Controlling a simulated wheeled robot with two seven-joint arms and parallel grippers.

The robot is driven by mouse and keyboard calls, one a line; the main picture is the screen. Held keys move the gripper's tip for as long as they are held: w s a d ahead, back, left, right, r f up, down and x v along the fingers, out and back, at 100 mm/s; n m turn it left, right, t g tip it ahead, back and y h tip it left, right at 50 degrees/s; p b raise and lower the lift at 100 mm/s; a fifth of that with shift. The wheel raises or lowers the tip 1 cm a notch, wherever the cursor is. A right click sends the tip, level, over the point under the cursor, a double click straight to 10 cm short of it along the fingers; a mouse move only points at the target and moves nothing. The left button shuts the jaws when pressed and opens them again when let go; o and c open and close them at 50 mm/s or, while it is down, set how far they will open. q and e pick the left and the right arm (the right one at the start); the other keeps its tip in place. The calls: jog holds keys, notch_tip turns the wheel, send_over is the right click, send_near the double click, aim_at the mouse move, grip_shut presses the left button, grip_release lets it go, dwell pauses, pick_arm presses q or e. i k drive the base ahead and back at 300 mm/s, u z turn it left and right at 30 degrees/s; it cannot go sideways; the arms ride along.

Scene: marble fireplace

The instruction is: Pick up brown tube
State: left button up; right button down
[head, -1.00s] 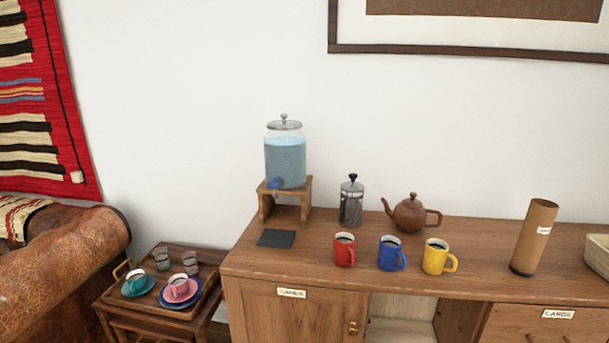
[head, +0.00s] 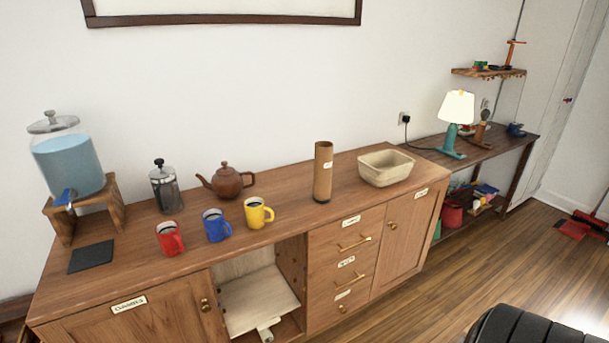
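The brown tube (head: 323,174) stands upright on the wooden cabinet top (head: 290,208), right of the middle of the head view. It is a tall cardboard-coloured cylinder with a small white label near its upper part. It stands apart from the things around it, between the yellow mug (head: 257,212) and a cream basin (head: 386,168). Neither of my grippers shows in the head view.
A brown teapot (head: 227,182), a French press (head: 165,187), a red mug (head: 169,239) and a blue mug (head: 215,226) stand left of the tube. A water dispenser (head: 70,160) is at far left. The cabinet's front edge is clear before the tube.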

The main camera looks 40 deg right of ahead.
aim_at(322, 150)
jog(key=k, duration=0.45)
jog(key=z, duration=0.45)
jog(key=i, duration=0.45)
jog(key=z, duration=0.9)
